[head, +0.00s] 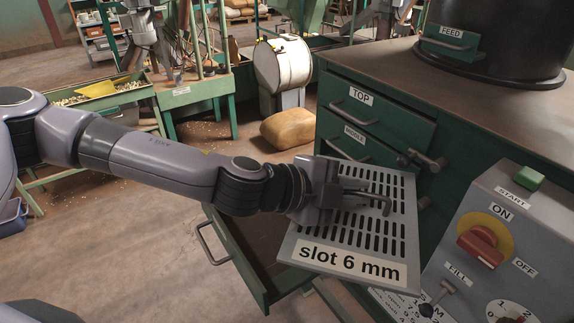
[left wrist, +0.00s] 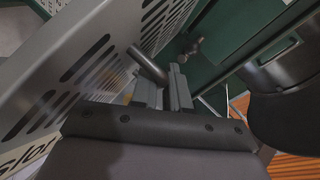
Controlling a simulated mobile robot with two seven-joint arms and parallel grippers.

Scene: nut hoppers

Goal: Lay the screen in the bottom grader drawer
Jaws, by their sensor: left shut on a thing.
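The screen (head: 337,250) is a grey slotted plate labelled "slot 6 mm". My left gripper (head: 372,198) is shut on the screen's handle and holds the plate tilted, label side toward me. In the left wrist view the screen (left wrist: 95,75) fills the left side and my left gripper (left wrist: 165,88) is at its handle. The bottom grader drawer (head: 240,258) is pulled open at the cabinet's lower left, below the screen. The screen hides part of the drawer, and the visible part of its floor is bare. My right gripper is not in view.
The green grader cabinet (head: 400,78) has shut drawers marked TOP (head: 375,112) and MIDDLE (head: 350,140). A control box (head: 510,235) with a red switch stands at right. A sack (head: 288,129) lies behind the arm. The floor left of the drawer is clear.

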